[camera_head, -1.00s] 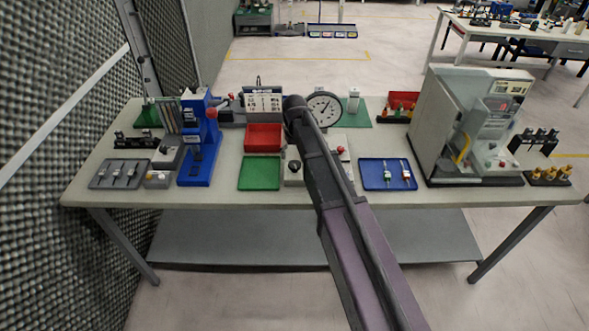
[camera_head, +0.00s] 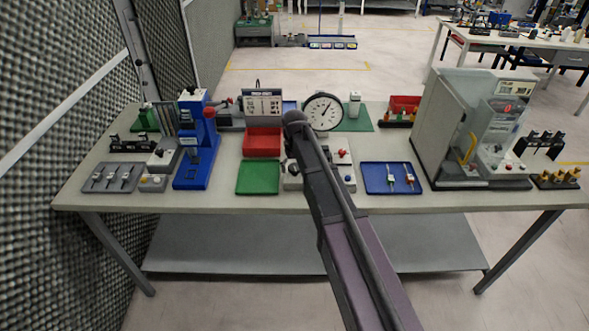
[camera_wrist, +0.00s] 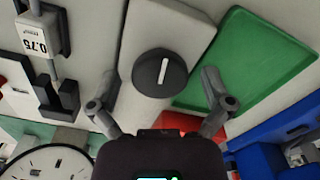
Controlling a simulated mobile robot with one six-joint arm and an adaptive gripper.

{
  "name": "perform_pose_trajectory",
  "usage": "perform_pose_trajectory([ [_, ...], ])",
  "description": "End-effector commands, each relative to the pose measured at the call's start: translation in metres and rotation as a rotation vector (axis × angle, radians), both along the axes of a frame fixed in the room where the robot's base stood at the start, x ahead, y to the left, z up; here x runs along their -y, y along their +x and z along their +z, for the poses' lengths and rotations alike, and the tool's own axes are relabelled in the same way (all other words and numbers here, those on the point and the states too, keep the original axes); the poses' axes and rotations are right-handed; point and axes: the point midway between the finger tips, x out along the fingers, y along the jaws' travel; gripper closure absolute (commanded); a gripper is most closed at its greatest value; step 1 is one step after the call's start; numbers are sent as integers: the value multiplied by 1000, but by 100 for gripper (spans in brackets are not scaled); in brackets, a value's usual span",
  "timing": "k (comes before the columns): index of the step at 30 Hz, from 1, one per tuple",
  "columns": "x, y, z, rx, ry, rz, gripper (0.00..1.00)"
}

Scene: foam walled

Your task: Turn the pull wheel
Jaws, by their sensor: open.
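In the wrist view a round dark knob (camera_wrist: 160,73) with a white bar across its face sits on a pale grey block (camera_wrist: 177,25). It is the only wheel-like part near my gripper. My gripper (camera_wrist: 161,82) is open, with one finger to the left and one to the right of the knob. Neither finger visibly touches it, and the gap in depth is hard to judge. In the head view my arm covers part of this block (camera_head: 291,182), and the gripper is not clearly seen there.
A green tray (camera_wrist: 250,62) lies close to the right finger. A fixture labelled 0.75 (camera_wrist: 40,38) stands at left and a dial gauge (camera_wrist: 45,165) at lower left. In the head view a blue tray (camera_head: 376,187) and a large grey machine (camera_head: 437,130) stand to the right.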

Motion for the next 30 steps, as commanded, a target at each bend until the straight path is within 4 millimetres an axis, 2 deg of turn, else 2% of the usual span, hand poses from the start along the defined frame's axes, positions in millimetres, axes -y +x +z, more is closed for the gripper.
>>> perform_pose_trajectory([
  [5,0,0,0,0,0,0,0],
  [8,0,0,0,0,0,0,24],
  [12,0,0,0,0,0,0,65],
  [14,0,0,0,0,0,0,81],
  [30,0,0,0,-1,0,-83,81],
])
